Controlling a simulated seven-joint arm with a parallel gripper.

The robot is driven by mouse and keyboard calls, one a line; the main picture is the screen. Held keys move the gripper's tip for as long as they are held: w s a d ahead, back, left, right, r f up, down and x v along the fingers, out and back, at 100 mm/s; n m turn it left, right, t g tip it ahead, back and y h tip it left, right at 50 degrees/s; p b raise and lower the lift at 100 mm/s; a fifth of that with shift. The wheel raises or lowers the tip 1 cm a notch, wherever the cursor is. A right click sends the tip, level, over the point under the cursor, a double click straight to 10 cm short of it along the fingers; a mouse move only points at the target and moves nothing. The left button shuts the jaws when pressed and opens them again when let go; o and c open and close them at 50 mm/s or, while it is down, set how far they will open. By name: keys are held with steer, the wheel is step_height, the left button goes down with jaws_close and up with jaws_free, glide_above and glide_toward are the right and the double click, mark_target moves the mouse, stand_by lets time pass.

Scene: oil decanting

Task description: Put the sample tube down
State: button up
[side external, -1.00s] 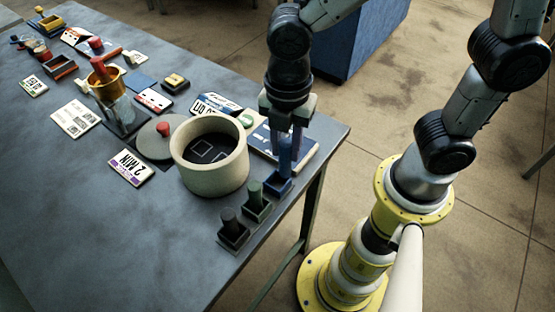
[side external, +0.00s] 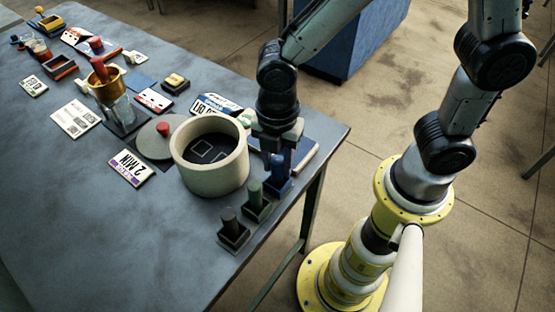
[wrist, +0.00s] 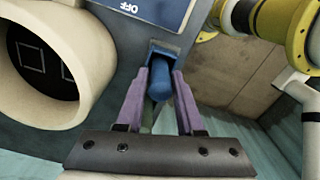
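The blue sample tube (side external: 278,172) is upright at a small dark blue holder (side external: 276,187) near the table's right edge. In the wrist view the tube (wrist: 159,82) lies between my two fingers, with its rounded end toward the camera. My gripper (side external: 279,162) points straight down over the holder. In the wrist view my gripper (wrist: 160,80) has its fingertips close against both sides of the tube, and it looks shut on it. The tube's lower end is in the holder's opening (wrist: 163,50); how deep it sits is hidden.
A round beige pot (side external: 210,165) stands close left of my gripper. A blue panel (side external: 304,150) lies behind.

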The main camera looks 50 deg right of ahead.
steer(key=o, duration=0.3)
step_height(320, 180, up, 12)
steer(key=s+d+r+m+t, duration=0.1)
steer(key=s+d+m, duration=0.3)
steer(key=d+m, duration=0.4)
steer(key=s+d+r+m+t, duration=0.2)
steer(key=s+d+m+t, duration=0.2)
steer(key=d+m, duration=0.4)
steer(key=m, duration=0.5)
steer(key=shift+d+t, duration=0.2)
steer(key=shift+t, duration=0.1)
